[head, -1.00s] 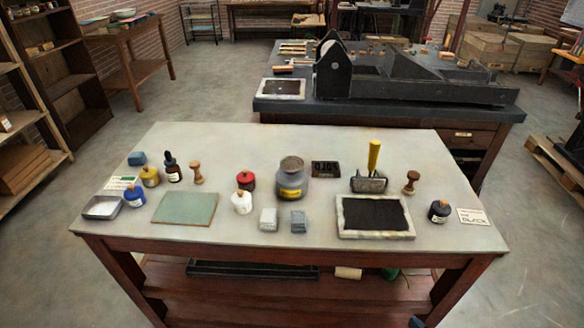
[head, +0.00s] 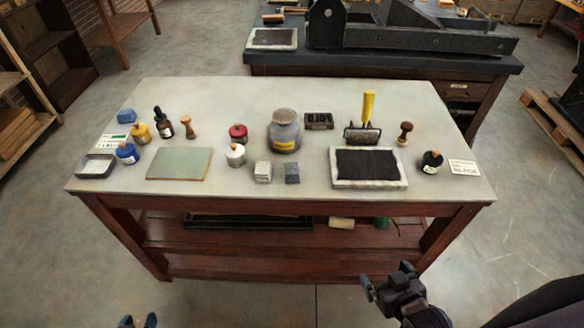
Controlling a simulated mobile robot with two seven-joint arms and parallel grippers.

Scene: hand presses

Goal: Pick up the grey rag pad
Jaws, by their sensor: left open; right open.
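Two small folded pads lie side by side near the front edge of the table, in the middle. The right one is a darker grey pad (head: 292,173); the left one is a paler pad (head: 263,171). The darker one best fits the grey rag pad. My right gripper (head: 387,278) is open and empty, in front of the table at the lower right, apart from both pads. My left gripper (head: 138,321) shows only its fingertips at the bottom edge, open and apart from the table.
The pads share the pale tabletop (head: 240,105) with a grey jar (head: 284,138) behind, a white bottle (head: 235,155) to the left and a black ink slab (head: 369,163) to the right. A green plate (head: 180,163) lies further left. The table's front edge is just before the pads.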

